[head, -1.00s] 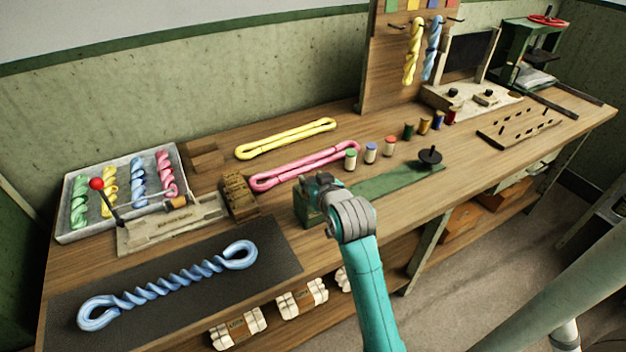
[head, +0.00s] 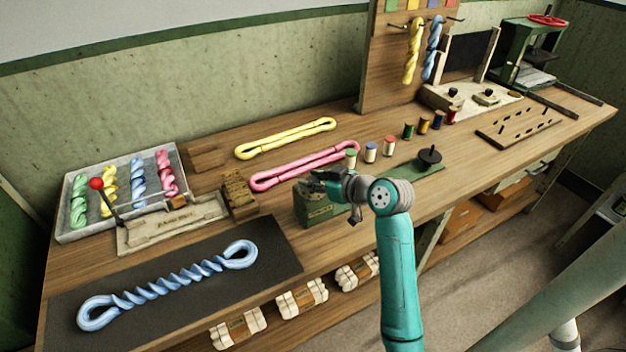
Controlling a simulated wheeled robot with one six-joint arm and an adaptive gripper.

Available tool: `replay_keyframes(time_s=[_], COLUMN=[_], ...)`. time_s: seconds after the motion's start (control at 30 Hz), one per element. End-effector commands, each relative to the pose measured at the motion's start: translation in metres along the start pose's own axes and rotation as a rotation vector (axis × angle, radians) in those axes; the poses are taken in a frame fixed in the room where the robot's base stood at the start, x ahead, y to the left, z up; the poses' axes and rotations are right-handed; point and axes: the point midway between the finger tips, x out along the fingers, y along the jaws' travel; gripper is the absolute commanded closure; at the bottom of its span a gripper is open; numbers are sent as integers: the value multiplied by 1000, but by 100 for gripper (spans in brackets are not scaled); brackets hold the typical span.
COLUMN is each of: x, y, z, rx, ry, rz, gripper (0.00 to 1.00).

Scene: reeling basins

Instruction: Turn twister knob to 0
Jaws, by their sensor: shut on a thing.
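The twister is a green metal box (head: 312,212) near the front edge of the bench, left of centre. Its green base strip (head: 428,172) runs right to a black round fitting (head: 430,157). My gripper (head: 318,184) is at the top of the green box, reaching in from the right. It is shut on the twister knob, which the fingers and wrist hide. The knob's scale and pointer cannot be read in this view. My wrist and forearm cover the middle of the base strip.
A pink skein (head: 303,166) and several thread spools (head: 371,152) lie just behind. A notched wooden block (head: 239,193) stands to the left. A blue twisted skein (head: 165,284) lies on a dark mat (head: 268,270). A pegged board (head: 520,128) is at right.

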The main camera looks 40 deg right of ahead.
Motion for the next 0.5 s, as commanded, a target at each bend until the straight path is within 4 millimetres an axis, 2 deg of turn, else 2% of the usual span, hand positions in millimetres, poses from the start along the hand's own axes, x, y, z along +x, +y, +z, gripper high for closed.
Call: replay_keyframes(time_s=[0.5], x=[0], y=[1], z=[0], rx=[-139], ry=[-1], rz=[-337], gripper=[97])
